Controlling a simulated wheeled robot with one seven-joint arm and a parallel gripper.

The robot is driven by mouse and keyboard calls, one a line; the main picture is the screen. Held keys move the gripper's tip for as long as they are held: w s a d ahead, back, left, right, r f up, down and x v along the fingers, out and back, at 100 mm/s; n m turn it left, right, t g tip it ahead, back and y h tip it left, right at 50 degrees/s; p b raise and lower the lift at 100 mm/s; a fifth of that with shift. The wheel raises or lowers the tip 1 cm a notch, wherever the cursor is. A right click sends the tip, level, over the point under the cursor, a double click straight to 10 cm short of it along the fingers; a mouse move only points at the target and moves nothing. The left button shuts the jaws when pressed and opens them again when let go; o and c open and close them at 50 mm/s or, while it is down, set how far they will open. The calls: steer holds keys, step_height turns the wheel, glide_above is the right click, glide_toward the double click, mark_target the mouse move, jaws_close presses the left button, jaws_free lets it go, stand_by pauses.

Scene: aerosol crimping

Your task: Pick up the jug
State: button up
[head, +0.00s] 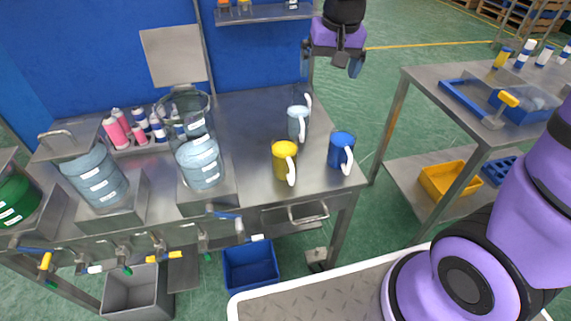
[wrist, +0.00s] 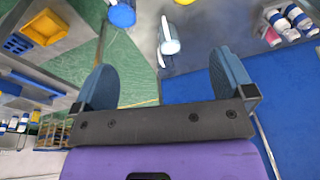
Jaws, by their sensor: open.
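Three jugs with white handles stand on the right part of the steel bench: a light blue jug (head: 298,124), a yellow jug (head: 283,157) and a dark blue jug (head: 341,148). My gripper (head: 332,66) is open and empty, above and beyond the bench's back right corner, apart from all three jugs. In the wrist view the light blue jug (wrist: 171,42) appears beyond and between my open fingers (wrist: 162,64). The dark blue jug (wrist: 122,14) and the yellow jug (wrist: 184,2) are partly cut off at the top edge.
Large clear containers (head: 200,163) of bluish liquid stand left of the jugs. Pink and white bottles (head: 116,126) stand behind them. A blue panel (head: 100,50) backs the bench, with a small shelf (head: 262,14). A second table (head: 430,85) stands right, across an open floor gap.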

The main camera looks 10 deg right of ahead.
steer(key=w+a+f+g, duration=0.1)
steer(key=w+a+f, duration=0.15)
steer(key=f, duration=0.25)
steer(key=w+a+f, duration=0.2)
steer(key=w+f, duration=0.1)
steer(key=f, duration=0.2)
steer(key=m+g, duration=0.1)
glide_above(284, 152)
steer(key=s+a, duration=0.1)
steer(key=s, duration=0.4)
step_height(284, 152, down, 10)
steer(key=r, duration=0.1)
steer(key=shift+w+f, duration=0.1)
steer(key=shift+f, duration=5.75)
steer(key=shift+c, duration=0.5)
steer(key=shift+a, duration=0.1)
steer(key=c, duration=1)
steer(key=shift+r, duration=0.1)
